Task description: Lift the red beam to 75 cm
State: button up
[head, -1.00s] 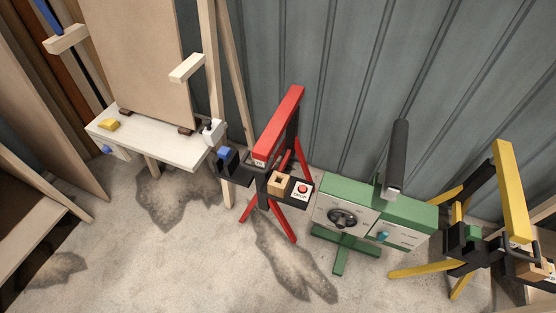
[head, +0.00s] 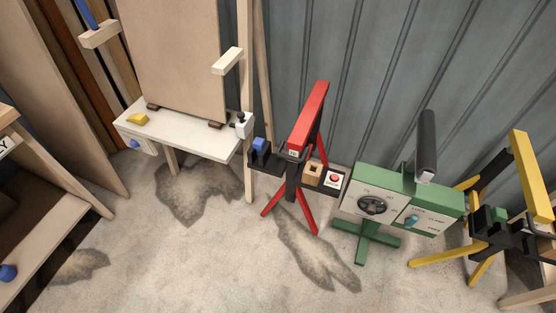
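The red beam (head: 309,117) is the top bar of a red stand with splayed red legs (head: 309,214), in the middle of the head view. It runs away from me toward the ribbed wall, its near end lower in the picture. Below it, a black cross-piece (head: 271,163) carries a blue block (head: 260,145) at its left. At its right are a small wooden block (head: 313,173) and a panel with a red button (head: 335,179). The beam's height cannot be read here. My gripper is not in view.
A green cabinet (head: 405,184) with dials stands right of the red stand. A yellow stand (head: 533,176) is at the far right. A white table (head: 180,134) with a board is at the left, and a wooden bench (head: 60,230) at the left edge. The concrete floor in front is clear.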

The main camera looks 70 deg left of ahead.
aim_at(297, 140)
jog(key=z, duration=0.15)
jog(key=i, duration=0.2)
jog(key=u, duration=2.55)
jog(key=k, duration=0.9)
jog(key=u, duration=0.25)
jog(key=i, duration=0.8)
jog(key=z, duration=0.2)
